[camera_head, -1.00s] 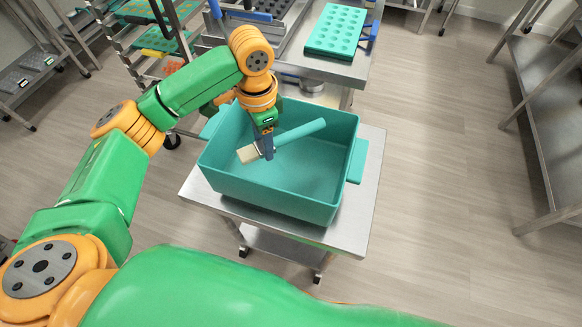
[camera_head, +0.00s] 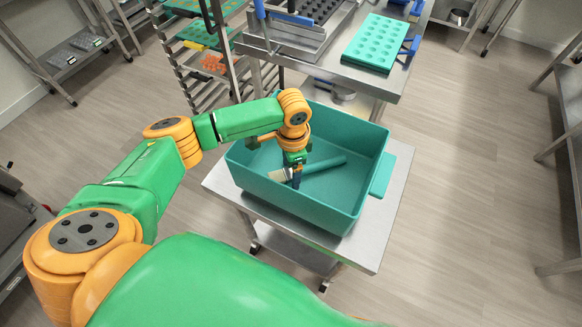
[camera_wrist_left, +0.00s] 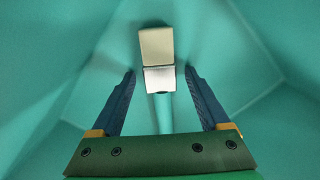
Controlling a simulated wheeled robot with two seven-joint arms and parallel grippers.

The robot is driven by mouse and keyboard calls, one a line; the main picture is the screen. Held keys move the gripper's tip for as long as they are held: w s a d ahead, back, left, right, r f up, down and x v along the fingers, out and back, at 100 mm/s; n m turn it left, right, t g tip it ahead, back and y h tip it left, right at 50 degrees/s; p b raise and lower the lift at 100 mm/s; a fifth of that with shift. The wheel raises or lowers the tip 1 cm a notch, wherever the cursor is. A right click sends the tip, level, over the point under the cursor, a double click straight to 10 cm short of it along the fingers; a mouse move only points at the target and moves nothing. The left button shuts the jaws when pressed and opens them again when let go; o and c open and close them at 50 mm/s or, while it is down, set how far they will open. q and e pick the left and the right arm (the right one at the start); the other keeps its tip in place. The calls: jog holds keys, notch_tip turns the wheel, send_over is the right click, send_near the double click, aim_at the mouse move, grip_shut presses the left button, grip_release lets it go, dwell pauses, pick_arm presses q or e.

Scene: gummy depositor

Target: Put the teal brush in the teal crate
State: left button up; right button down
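The teal brush (camera_head: 325,165) lies inside the teal crate (camera_head: 296,204), its handle toward the right and its pale bristles toward the left. My left gripper (camera_head: 295,183) points down inside the crate, at the brush's head end. In the left wrist view the brush (camera_wrist_left: 157,60) shows its cream bristles and silver band, with the teal handle running back between the fingers. The left fingers (camera_wrist_left: 163,78) are spread with a gap on each side of the brush. The handle's rear part is hidden behind the gripper body there. My right gripper is not in view.
The crate stands on a small steel cart (camera_head: 384,215). Behind it is a steel table (camera_head: 335,70) with a teal mould tray (camera_head: 382,42). A tray rack (camera_head: 205,75) is at the back left, and a steel shelf (camera_head: 570,95) at the right edge. Floor right of the cart is clear.

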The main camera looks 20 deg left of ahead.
pick_arm(q)
notch_tip(320, 180, up, 12)
jog(key=shift+r+b, duration=0.15)
jog(key=shift+b, duration=0.25)
